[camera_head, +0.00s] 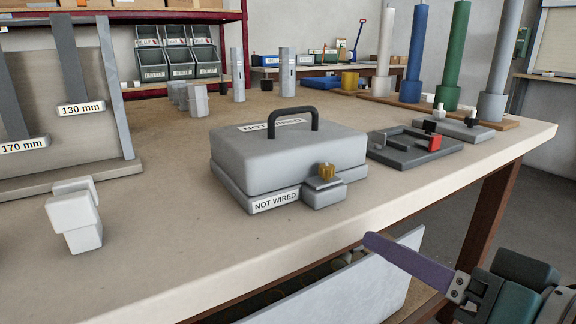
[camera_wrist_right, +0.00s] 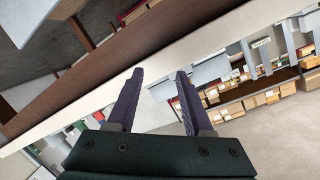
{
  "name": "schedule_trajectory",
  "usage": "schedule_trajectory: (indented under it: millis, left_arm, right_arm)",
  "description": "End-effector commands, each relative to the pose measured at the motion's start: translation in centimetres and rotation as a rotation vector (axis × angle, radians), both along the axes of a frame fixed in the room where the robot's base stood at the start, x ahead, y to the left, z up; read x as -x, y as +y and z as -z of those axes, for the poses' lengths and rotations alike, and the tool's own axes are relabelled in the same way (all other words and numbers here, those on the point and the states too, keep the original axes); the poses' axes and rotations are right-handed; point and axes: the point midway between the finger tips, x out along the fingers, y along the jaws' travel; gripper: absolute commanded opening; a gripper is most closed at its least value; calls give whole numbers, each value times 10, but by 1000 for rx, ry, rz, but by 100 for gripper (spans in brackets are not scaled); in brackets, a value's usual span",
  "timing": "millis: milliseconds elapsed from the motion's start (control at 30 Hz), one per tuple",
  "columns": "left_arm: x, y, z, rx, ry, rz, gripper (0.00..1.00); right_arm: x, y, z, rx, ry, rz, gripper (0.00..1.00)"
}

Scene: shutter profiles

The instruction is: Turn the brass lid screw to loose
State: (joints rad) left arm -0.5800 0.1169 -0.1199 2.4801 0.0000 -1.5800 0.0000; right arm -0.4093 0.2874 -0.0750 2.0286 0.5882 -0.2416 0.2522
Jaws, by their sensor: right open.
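The brass lid screw (camera_head: 326,171) stands upright on a small grey block (camera_head: 325,195) at the front right of a grey lidded box (camera_head: 235,150). The box has a black handle (camera_head: 293,112) and "NOT WIRED" labels on its lid and front. The lid is down. My right gripper (camera_head: 372,240) is in the lower right, in front of the table edge and apart from the box and screw. In the right wrist view its two purple fingers (camera_wrist_right: 159,73) are spread with nothing between them. My left gripper is not in view.
The box stands on a beige table (camera_head: 190,235). A white stacked block (camera_head: 80,220) stands at the left front, near a board with size labels (camera_head: 81,109). A dark fixture with a red block (camera_head: 410,150) is right of the box. Coloured posts (camera_head: 413,55) stand behind.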

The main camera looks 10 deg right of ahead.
Motion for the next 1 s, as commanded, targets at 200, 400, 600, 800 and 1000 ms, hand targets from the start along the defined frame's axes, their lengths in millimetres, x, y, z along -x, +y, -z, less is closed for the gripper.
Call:
schedule_trajectory:
  millis: [200, 400, 600, 800, 1000]
  left_arm:
    - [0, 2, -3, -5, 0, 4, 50]
    - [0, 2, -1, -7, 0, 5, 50]
    - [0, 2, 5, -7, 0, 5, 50]
    - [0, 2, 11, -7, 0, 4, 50]
    - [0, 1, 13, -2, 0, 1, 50]
  right_arm:
    - [14, 18, -50, 492, -313, -26, 51]
    - [6, 24, -58, 580, -368, -26, 51]
    - [-27, 31, -57, 575, -367, -25, 51]
    - [-60, 40, -57, 574, -364, -26, 51]
    - [-77, 43, -57, 575, -362, -28, 51]
